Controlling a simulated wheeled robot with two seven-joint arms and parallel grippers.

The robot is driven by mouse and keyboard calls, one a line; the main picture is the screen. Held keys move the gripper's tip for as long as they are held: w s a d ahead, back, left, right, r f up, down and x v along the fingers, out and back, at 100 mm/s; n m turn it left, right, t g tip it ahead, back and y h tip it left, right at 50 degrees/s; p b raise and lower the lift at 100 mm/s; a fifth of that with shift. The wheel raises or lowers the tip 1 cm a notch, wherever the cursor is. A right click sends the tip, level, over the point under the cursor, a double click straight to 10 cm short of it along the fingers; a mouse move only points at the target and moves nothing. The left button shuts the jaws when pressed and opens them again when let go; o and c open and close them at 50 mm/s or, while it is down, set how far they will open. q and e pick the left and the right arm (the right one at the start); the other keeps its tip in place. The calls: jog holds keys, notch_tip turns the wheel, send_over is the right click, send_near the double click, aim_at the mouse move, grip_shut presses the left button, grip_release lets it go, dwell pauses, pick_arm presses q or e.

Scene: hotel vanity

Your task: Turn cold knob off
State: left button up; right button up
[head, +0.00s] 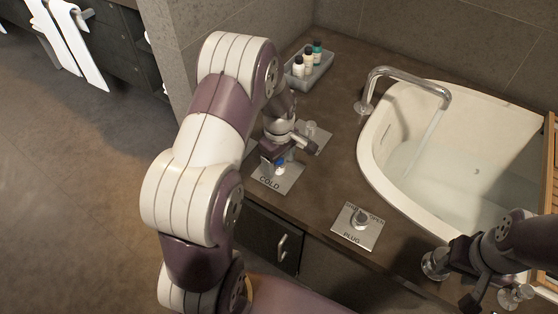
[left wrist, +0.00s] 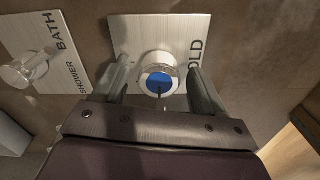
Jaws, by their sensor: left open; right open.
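A thin water stream falls from the curved faucet (head: 405,73) into the basin (head: 371,153). My right gripper (head: 480,280) is open and empty near the lower right counter edge.
A PLUG plate (head: 358,228) is on the front counter. A tray with small bottles (head: 306,66) stands behind. Metal fittings (head: 434,264) sit near my right gripper.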

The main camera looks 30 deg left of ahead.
pick_arm(q)
jog(key=c, duration=1)
jog(key=shift+r+m+p, duration=0.25)
jog(key=shift+m+p, duration=0.95)
jog(key=shift+p, duration=0.25)
jog(key=shift+c, duration=0.2)
jog(key=m+p, duration=0.4)
jog(key=m, duration=0.1)
jog(key=shift+s, duration=0.1)
jog(key=m+p, duration=0.3)
jog(key=m, duration=0.2)
jog(key=shift+f+m, duration=0.15)
jog(key=shift+m, duration=0.25)
jog(key=shift+f+m+p, duration=0.1)
jog(key=shift+m+p, duration=0.9)
jog(key=shift+m, duration=1.2)
jog(key=o, duration=1)
jog(key=shift+o, duration=0.2)
jog(key=shift+a, duration=0.1)
